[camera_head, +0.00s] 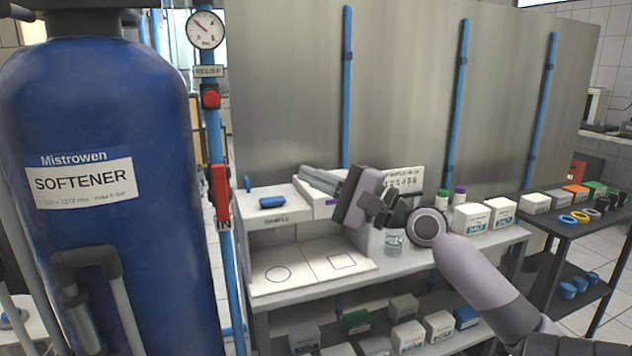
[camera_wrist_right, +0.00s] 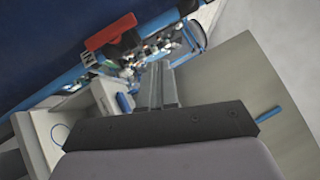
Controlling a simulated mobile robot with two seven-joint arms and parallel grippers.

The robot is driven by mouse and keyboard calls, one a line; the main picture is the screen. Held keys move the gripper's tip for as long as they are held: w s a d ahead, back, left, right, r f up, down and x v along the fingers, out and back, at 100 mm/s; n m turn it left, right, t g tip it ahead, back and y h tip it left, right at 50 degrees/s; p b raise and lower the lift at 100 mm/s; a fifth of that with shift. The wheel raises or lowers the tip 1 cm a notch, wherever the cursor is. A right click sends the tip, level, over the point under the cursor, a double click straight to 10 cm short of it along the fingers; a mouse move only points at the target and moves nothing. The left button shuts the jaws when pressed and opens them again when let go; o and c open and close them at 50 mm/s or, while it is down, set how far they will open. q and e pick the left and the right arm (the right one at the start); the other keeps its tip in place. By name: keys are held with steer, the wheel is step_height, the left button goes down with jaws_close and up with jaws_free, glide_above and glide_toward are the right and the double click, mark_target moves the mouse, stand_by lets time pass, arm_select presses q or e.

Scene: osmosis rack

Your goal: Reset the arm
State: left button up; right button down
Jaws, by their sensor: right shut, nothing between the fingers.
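My right arm comes in from the lower right in the head view. Its gripper (camera_head: 322,178) is shut and empty, pointing left above the white bench. Its fingers are in front of the sample station (camera_head: 280,222), and I cannot tell whether they touch it. In the right wrist view the closed fingers (camera_wrist_right: 158,82) point up the picture, with a red valve handle (camera_wrist_right: 111,32) beyond them to the left. My left gripper is not in view.
A blue softener tank (camera_head: 100,240) stands at the left. A blue pipe with a gauge (camera_head: 206,30) and a red handle (camera_head: 221,192) rises beside it. White boxes (camera_head: 470,219) stand on the bench at right. A metal panel (camera_head: 290,90) is behind.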

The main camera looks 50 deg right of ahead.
stand_by(0.6)
steer(key=a+f+n+g+h+p, duration=0.1)
steer(key=a+f+n+g+h, duration=0.2)
steer(key=f, duration=1.1)
steer(key=a+f+n+g, duration=0.2)
steer(key=f+n, duration=0.2)
steer(key=f, duration=0.9)
steer(key=s+a+f+n+g, duration=0.2)
steer(key=s+a+f+n, duration=0.4)
steer(key=a+f, duration=0.3)
steer(key=s+a+f+n+g+p, duration=0.1)
steer(key=s+a+f+n+g, duration=0.2)
steer(key=s+a+f+n, duration=0.3)
steer(key=a+f+n, duration=0.2)
steer(key=a+f, duration=0.1)
steer(key=a, duration=0.2)
steer(key=shift+y, duration=0.4)
steer(key=shift+f, duration=0.15)
